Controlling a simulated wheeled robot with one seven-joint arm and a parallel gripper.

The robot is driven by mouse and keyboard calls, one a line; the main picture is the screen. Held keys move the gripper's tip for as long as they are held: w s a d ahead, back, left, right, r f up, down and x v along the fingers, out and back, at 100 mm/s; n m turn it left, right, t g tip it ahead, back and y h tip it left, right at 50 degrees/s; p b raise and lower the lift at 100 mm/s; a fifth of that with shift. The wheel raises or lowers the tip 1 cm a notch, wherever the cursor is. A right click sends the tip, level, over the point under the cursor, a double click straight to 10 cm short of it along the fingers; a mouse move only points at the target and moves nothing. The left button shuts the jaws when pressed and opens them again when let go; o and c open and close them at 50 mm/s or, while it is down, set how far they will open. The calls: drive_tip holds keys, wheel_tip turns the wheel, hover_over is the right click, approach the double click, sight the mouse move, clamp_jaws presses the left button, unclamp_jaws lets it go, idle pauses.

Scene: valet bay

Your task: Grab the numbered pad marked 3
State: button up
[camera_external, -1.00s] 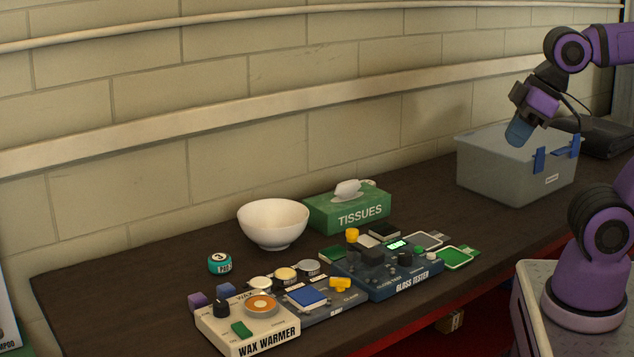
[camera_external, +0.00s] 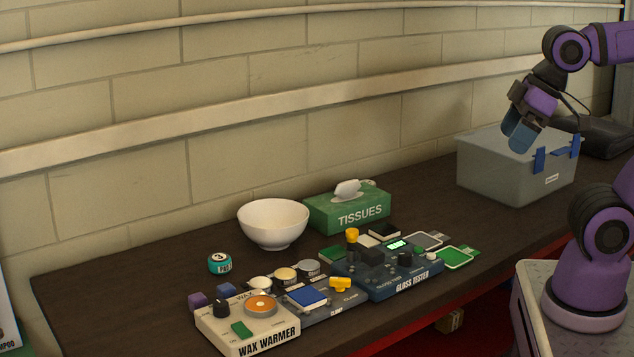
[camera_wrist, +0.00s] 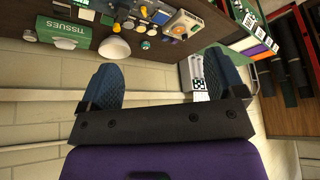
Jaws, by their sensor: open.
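The numbered pad marked 3 (camera_external: 220,263) is a small teal, rounded piece with a white spot bearing a 3. It sits on the dark bench at the left, in front of the wall and left of the white bowl. In the wrist view a small teal spot (camera_wrist: 145,45) beside the bowl looks like the same pad. My gripper (camera_external: 518,136) is high over the grey bin at the right, far from the pad. In the wrist view its two blue fingers (camera_wrist: 158,82) are wide apart with nothing between them.
A white bowl (camera_external: 273,222) and a green tissue box (camera_external: 346,211) stand along the wall. The wax warmer (camera_external: 248,327), gloss tester (camera_external: 405,283) and several small pads and tins crowd the bench front. A grey bin (camera_external: 515,172) is at right. Bench left of the pad is clear.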

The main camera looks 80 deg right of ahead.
drive_tip(key=w+d+r+m+y, duration=0.1)
drive_tip(key=w+d+r+m, duration=0.15)
drive_tip(key=w+m, duration=0.85)
drive_tip(key=m+g, duration=0.2)
drive_tip(key=m, duration=2.1)
hover_over(220, 257)
drive_tip(key=s, duration=0.3)
wheel_tip(220, 257, down, 31)
drive_tip(key=shift+h, duration=0.3)
drive_tip(key=x, duration=1)
drive_tip(key=shift+w+d+f, duration=0.1)
drive_tip(key=c, duration=1)
